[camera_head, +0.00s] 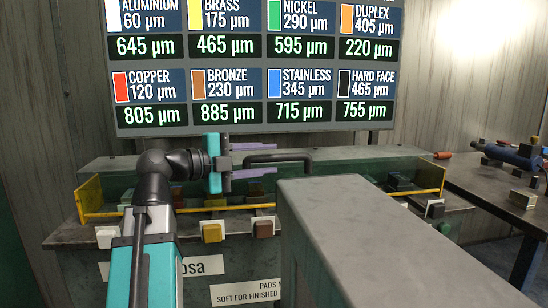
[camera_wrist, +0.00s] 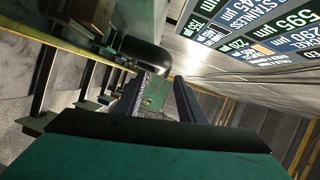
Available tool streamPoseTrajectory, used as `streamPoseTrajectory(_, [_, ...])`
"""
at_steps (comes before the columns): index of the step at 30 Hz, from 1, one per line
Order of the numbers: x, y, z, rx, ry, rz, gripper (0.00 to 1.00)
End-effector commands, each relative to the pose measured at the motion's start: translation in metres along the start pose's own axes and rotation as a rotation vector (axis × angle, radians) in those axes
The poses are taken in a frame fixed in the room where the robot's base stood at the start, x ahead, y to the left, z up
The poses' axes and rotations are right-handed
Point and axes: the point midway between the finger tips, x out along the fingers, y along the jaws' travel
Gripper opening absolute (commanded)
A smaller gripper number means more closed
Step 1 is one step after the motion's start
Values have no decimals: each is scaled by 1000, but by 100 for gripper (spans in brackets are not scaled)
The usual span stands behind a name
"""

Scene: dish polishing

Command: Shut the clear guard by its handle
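A black bar handle (camera_head: 277,158) stands at the back of the bench, below the big display. It shows in the wrist view as a dark curved bar (camera_wrist: 148,54) just beyond my fingertips. My gripper (camera_head: 268,160) has its two purple fingers apart, one above and one below the left part of the handle in the head view. I cannot tell whether they touch it. The clear guard's panel is hard to make out; a yellow-edged frame (camera_head: 140,214) runs along the bench front with yellow side plates.
Several small coloured blocks sit along the bench, including a yellow one (camera_head: 212,232) and a brown one (camera_head: 264,229). A large grey box-shaped surface (camera_head: 370,230) fills the foreground right of my arm. A side table (camera_head: 490,185) with tools stands at the right.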

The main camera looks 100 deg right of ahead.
Motion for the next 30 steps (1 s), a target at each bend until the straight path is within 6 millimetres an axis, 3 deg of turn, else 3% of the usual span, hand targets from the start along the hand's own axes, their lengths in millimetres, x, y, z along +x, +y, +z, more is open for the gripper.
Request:
streamPoseTrajectory(18, [-69, -1, 0, 0, -2, -1, 36])
streamPoseTrajectory(30, [-88, 0, 0, 1, -1, 0, 36])
